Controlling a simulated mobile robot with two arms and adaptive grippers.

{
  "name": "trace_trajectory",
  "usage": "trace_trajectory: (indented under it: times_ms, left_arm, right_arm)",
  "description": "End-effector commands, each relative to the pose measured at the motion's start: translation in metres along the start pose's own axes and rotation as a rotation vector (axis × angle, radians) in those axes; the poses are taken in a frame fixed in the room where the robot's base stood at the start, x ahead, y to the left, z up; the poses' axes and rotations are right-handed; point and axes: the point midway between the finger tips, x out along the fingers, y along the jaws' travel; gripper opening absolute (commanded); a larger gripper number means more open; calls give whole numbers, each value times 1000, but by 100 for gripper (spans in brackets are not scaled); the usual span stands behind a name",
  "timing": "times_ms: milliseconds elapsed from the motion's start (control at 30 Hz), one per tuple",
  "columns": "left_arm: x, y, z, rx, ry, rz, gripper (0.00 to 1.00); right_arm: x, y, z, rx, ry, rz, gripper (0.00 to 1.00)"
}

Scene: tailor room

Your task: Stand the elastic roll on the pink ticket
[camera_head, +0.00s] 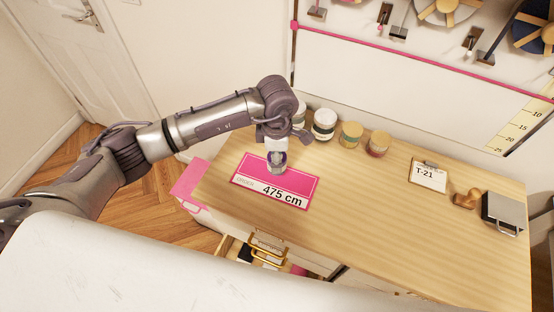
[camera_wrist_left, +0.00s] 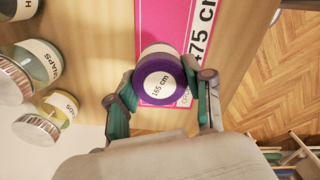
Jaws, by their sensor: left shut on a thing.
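The pink ticket (camera_head: 247,176) lies flat on the wooden table and reads 475 cm. My left gripper (camera_head: 276,158) points down over its far part. In the left wrist view the gripper (camera_wrist_left: 160,95) is shut on the elastic roll (camera_wrist_left: 158,82), one finger on each side. The roll has a purple rim and a white label that seems to read 165 cm. It looks upright over the pink ticket (camera_wrist_left: 152,20). The fingers partly hide it in the head view (camera_head: 277,167). I cannot tell whether its base touches the ticket. My right gripper is not in view.
A T-21 clipboard (camera_head: 430,176), a wooden stamp (camera_head: 466,199) and a grey box (camera_head: 503,212) are to the right. An open drawer (camera_head: 232,246) juts from the front.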

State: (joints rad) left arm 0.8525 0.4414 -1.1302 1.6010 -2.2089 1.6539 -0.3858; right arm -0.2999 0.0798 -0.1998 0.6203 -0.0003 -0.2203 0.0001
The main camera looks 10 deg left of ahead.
Motion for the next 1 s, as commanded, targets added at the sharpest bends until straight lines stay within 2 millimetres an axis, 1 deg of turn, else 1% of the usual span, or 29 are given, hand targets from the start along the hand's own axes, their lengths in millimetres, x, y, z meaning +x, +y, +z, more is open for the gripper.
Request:
trace_trajectory:
  times_ms: [33,100,233,467,633,667,700,800,1000]
  left_arm:
    - [6,-2,0,-1,3,-7,19]
    - [17,-3,0,-1,2,-7,19]
    - [30,-2,0,-1,1,-3,19]
    - [32,-1,0,1,1,-1,19]
    - [37,-1,0,1,1,-1,19]
    - [35,-1,0,1,1,-1,56]
    - [35,-1,0,0,1,-1,63]
    - [35,-1,0,0,1,-2,76]
    - [34,-1,0,0,1,-2,76]
  right_arm:
    - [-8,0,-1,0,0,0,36]
    - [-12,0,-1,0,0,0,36]
    - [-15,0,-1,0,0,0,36]
    - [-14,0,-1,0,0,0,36]
    - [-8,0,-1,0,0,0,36]
    - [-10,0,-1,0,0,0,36]
    - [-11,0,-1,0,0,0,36]
    - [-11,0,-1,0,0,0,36]
    - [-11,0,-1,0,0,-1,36]
